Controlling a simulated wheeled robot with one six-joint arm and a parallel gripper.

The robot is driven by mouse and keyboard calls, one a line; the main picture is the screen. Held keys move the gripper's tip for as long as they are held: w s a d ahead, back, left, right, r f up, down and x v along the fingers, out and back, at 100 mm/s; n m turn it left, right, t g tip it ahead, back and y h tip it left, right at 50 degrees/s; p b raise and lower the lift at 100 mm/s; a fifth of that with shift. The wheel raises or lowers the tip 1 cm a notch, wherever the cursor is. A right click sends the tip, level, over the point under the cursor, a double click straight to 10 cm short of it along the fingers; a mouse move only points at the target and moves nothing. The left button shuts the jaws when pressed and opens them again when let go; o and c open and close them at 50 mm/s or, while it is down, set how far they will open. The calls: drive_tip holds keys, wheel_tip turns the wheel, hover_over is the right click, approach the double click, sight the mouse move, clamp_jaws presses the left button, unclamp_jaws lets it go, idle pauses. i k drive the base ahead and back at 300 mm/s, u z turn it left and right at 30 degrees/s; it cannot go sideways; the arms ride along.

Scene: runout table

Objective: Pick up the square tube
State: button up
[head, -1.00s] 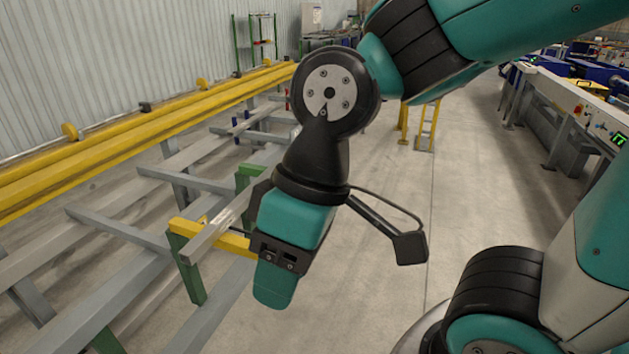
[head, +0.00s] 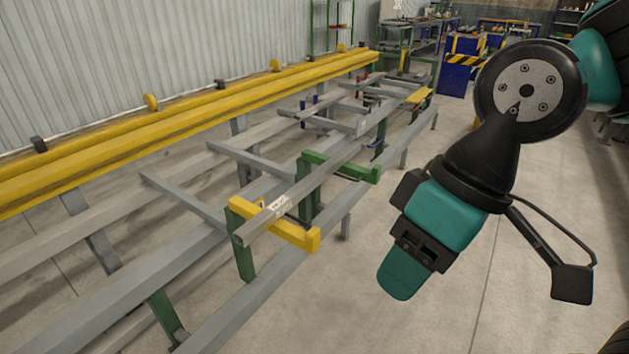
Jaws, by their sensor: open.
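The square tube (head: 311,182) is a long grey bar with a printed label near its near end. It lies across a yellow bracket (head: 296,232) and a green bracket (head: 345,166) on the runout table, its near end sticking out past the yellow one. My gripper (head: 402,272) hangs to the right of the tube, apart from it in the picture, tilted down and to the left. It is open and holds nothing that I can see. The gap between its fingers is hidden from this side.
The grey runout table (head: 250,318) has long rails and cross bars at the left. A yellow beam (head: 200,118) runs behind it along the corrugated wall. A blue cabinet (head: 457,80) and shelves stand at the back. The floor (head: 400,190) right of the table is clear.

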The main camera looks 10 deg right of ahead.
sight(246, 233)
drive_tip(key=z, duration=0.55)
drive_tip(key=i, duration=0.95)
drive_tip(key=u, duration=0.45)
drive_tip(key=i, duration=0.7)
drive_tip(key=u, duration=0.8)
